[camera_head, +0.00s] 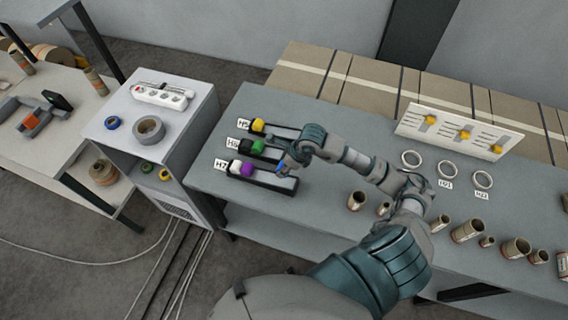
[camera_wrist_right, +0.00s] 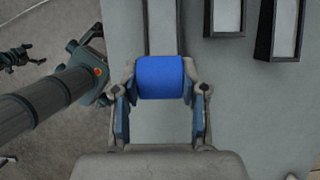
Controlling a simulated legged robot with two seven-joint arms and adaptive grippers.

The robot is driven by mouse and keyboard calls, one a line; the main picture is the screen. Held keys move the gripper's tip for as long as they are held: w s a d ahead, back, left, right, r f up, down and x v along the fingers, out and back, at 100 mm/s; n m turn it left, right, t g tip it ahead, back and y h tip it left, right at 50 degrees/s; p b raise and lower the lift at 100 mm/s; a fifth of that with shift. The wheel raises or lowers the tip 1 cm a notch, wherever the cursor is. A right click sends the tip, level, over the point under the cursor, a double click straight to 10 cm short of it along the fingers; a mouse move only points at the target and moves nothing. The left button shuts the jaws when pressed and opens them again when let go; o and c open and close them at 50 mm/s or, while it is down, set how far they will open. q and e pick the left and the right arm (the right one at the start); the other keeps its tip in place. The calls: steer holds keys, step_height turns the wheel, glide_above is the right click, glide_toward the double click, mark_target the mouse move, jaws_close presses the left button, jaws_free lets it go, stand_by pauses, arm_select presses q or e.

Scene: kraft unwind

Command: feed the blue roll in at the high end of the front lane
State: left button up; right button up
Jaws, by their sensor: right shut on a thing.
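The blue roll (camera_wrist_right: 161,77) is held crosswise between the two fingers of my right gripper (camera_wrist_right: 160,95), which is shut on it. The head view shows the right gripper (camera_head: 287,165) above the right end of the front lane (camera_head: 268,180), with a bit of the blue roll (camera_head: 281,168) peeking out. The front lane, by the H7 label, holds a white roll (camera_head: 234,167) and a purple roll (camera_head: 246,169) toward its left end. In the wrist view the lane (camera_wrist_right: 162,30) runs up beyond the blue roll. Whether roll and lane touch is hidden. A dark gripper-like shape (camera_wrist_right: 20,56), possibly my left gripper, is too small to read.
Behind lie a lane with a green roll (camera_head: 258,147) and one with a yellow roll (camera_head: 258,125). Several cardboard tubes (camera_head: 467,231) stand along the table's front right. White rings (camera_head: 447,169) and a sloped white panel (camera_head: 459,131) are at the back right. A side cabinet (camera_head: 150,110) stands left.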

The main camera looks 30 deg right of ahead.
steer(key=shift+s+d+f, duration=0.1)
steer(key=shift+f, duration=0.05)
steer(key=shift+w+d+f+b, duration=0.2)
steer(key=shift+f+b, duration=0.15)
steer(key=shift+f, duration=0.3)
steer(key=shift+d+f, duration=0.1)
steer(key=shift+f, duration=0.3)
steer(key=shift+f+b, duration=0.75)
steer(key=shift+a+f+b, duration=0.2)
steer(key=shift+f+b, duration=0.15)
steer(key=shift+f, duration=0.35)
arm_select(q)
steer(key=f, duration=0.1)
steer(key=w+f, duration=0.1)
steer(key=shift+w+f, duration=0.2)
steer(key=shift+f, duration=0.2)
steer(key=shift+d, duration=0.15)
arm_select(e)
steer(key=shift+d, duration=0.1)
